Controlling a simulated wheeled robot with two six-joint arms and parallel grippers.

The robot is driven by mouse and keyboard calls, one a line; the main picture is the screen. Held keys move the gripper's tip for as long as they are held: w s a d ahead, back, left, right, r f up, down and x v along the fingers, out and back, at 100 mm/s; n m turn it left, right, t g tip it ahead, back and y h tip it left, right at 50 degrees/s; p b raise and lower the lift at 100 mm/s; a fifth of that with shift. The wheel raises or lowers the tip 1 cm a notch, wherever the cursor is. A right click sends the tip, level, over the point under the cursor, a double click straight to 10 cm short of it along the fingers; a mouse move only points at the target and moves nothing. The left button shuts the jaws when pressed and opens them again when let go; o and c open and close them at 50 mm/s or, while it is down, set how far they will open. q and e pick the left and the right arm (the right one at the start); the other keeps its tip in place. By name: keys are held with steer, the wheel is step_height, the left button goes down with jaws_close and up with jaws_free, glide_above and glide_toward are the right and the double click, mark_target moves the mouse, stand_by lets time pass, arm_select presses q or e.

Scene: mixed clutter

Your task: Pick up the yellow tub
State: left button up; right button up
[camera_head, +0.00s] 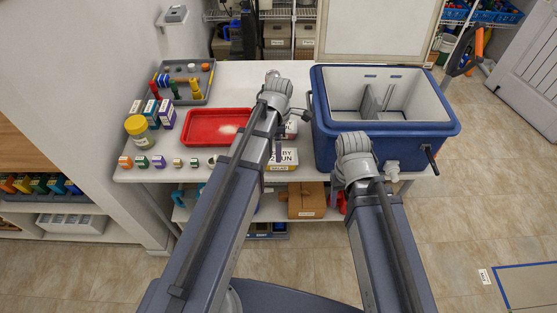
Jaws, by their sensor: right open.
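The yellow tub (138,127) stands upright at the left side of the white table, a round jar with a bright yellow lid and a pale label. My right gripper (354,147) is at the front of the blue cooler, far to the right of the tub. It is open, and its fingers are mostly hidden by the wrist. My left gripper (275,88) is over the middle of the table, right of the tub. Its fingers are hidden, so I cannot tell its opening. Neither gripper touches the tub.
Small boxes (158,112) stand close behind the tub, and several small jars (142,161) are in front. A red tray (207,125) lies to its right. A grey tray (203,88) is behind. The open blue cooler (438,130) fills the table's right side.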

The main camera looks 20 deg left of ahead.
arm_select(q)
steer(key=shift+d+f+b, duration=0.15)
steer(key=shift+f+b, duration=3.05)
steer(key=shift+f, duration=0.35)
steer(key=shift+r, duration=0.1)
steer(key=shift+c, duration=0.2)
steer(key=c, duration=1.3)
step_height(320, 180, up, 10)
steer(key=p, duration=1)
